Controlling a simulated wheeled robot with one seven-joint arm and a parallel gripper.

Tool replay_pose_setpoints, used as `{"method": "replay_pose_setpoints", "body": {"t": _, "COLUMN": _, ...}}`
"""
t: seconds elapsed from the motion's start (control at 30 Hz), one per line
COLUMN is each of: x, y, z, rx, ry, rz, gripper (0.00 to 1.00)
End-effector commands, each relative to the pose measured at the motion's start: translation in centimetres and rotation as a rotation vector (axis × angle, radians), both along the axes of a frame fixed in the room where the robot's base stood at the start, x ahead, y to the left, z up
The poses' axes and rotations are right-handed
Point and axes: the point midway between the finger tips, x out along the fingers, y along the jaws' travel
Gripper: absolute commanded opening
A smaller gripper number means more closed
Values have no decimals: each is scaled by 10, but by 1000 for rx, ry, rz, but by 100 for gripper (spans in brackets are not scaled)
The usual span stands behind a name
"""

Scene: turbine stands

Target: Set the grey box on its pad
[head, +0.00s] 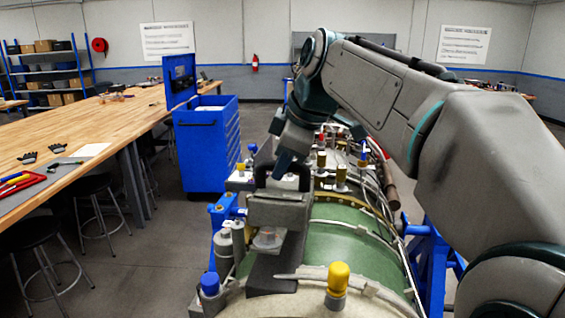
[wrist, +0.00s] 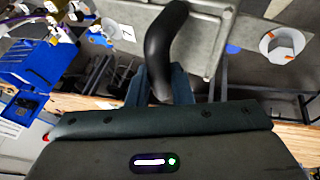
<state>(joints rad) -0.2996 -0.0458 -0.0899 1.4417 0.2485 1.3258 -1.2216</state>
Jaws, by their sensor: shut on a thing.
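The grey box (head: 278,210) hangs below my gripper (head: 283,170) in the head view, with a black arched handle on top. My gripper is shut on this handle; in the wrist view the black handle (wrist: 166,45) runs between my fingers (wrist: 160,88). Part of the grey box's flat top (wrist: 205,60) also shows there. In the head view the box is over a dark grey block-like support (head: 270,278) on the turbine, with a round translucent part (head: 267,241) beneath the box. I cannot tell whether the box touches it, or whether this support is the pad.
The green turbine casing (head: 340,240) carries pipes and fittings close by. A yellow cap (head: 338,276) and a blue cap (head: 210,284) stick up near the support. A blue tool cabinet (head: 205,140) and a wooden workbench (head: 70,135) stand to the left.

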Motion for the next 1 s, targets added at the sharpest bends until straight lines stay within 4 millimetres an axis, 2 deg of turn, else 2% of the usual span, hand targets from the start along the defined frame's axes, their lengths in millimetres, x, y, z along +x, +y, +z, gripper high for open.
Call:
{"method": "replay_pose_setpoints", "body": {"t": 0.53, "x": 0, "y": 0, "z": -39, "rx": 2, "ry": -6, "rz": 0, "gripper": 0}}
{"method": "replay_pose_setpoints", "body": {"t": 1.0, "x": 0, "y": 0, "z": -42, "rx": 2, "ry": -4, "rz": -1, "gripper": 0}}
